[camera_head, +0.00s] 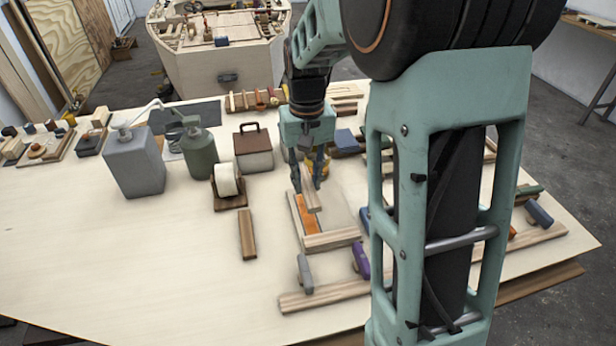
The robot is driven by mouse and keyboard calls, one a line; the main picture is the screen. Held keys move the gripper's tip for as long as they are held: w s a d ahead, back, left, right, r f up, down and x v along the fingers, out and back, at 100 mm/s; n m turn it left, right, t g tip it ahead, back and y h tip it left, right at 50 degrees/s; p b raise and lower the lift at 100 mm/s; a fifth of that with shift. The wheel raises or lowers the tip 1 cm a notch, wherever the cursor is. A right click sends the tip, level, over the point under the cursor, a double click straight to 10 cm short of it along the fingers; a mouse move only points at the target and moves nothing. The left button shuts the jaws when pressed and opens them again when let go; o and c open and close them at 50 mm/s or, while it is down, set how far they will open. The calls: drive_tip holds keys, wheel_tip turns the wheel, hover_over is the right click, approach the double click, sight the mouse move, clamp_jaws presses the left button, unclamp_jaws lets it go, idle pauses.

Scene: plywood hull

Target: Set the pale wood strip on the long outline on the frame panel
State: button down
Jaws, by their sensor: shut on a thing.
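My gripper (308,182) points down over the middle of the table and is shut on the pale wood strip (311,198). The strip slants down and toward the viewer from between the fingers. Its lower end shows over the frame panel (331,240), a pale wooden piece with raised edge bars. An orange patch (309,226) lies inside the panel, partly behind the strip; I cannot tell whether it is the long outline. I cannot tell whether the strip touches the panel.
A brown wood block (247,234) lies left of the panel. A tape roll (227,180), a green bottle (199,152) and a grey canister (134,162) stand farther left. A grey-handled clamp (305,274) and a purple one (361,260) stand in front. The table's left front is clear.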

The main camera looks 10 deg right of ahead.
drive_tip(key=shift+f, duration=0.1)
drive_tip(key=shift+f+b, duration=2.9)
drive_tip(key=shift+f, duration=0.85)
drive_tip(key=c, duration=1.6)
unclamp_jaws()
wheel_tip(320, 180, up, 12)
